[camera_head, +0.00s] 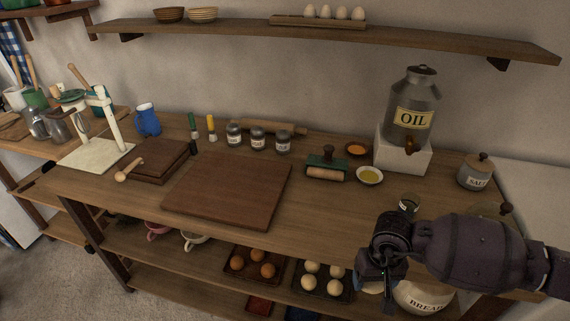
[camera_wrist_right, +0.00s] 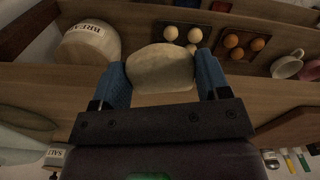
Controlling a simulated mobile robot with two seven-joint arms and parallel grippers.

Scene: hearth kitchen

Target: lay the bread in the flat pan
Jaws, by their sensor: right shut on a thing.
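My right gripper (camera_head: 376,284) is in front of the worktop's front edge, low at the right of the head view. In the right wrist view its two blue fingers (camera_wrist_right: 162,76) are on either side of a pale, rounded piece of bread (camera_wrist_right: 160,62) and shut on it. In the head view the bread (camera_head: 373,289) is mostly hidden behind the gripper. I cannot make out a flat pan in either view. My left gripper is not in view.
A crock lettered BREAD (camera_head: 425,298) stands beside the gripper on the lower shelf. Egg trays (camera_head: 322,292) are left of it. The worktop holds a large wooden board (camera_head: 230,188), an oil can (camera_head: 414,105) and a salt jar (camera_head: 475,175). The worktop's front right is partly clear.

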